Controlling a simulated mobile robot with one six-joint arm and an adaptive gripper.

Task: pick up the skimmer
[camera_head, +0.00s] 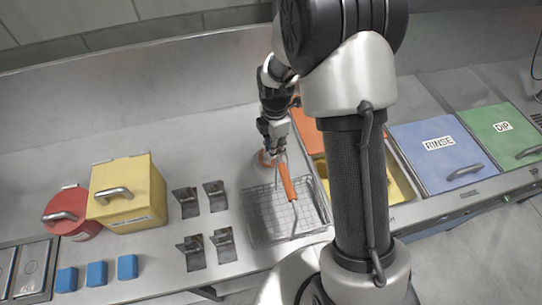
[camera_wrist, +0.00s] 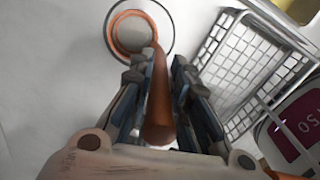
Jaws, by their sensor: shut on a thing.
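In the wrist view the handle (camera_wrist: 160,115) looks orange-brown and runs between the two dark fingers. My gripper (camera_head: 274,146) is shut on this handle, with a finger on each side; it also shows in the wrist view (camera_wrist: 160,80). I cannot tell whether the skimmer is clear of the counter. A round orange-rimmed thing (camera_wrist: 132,32) sits just beyond the fingertips.
A wire basket (camera_head: 262,222) sits beside the handle, also in the wrist view (camera_wrist: 238,75). Yellow (camera_head: 140,200) and red (camera_head: 67,222) containers stand left, near several black brackets and blue blocks. Blue RINSE (camera_head: 430,160) and green DIP (camera_head: 500,127) lids lie right. The back-left counter is clear.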

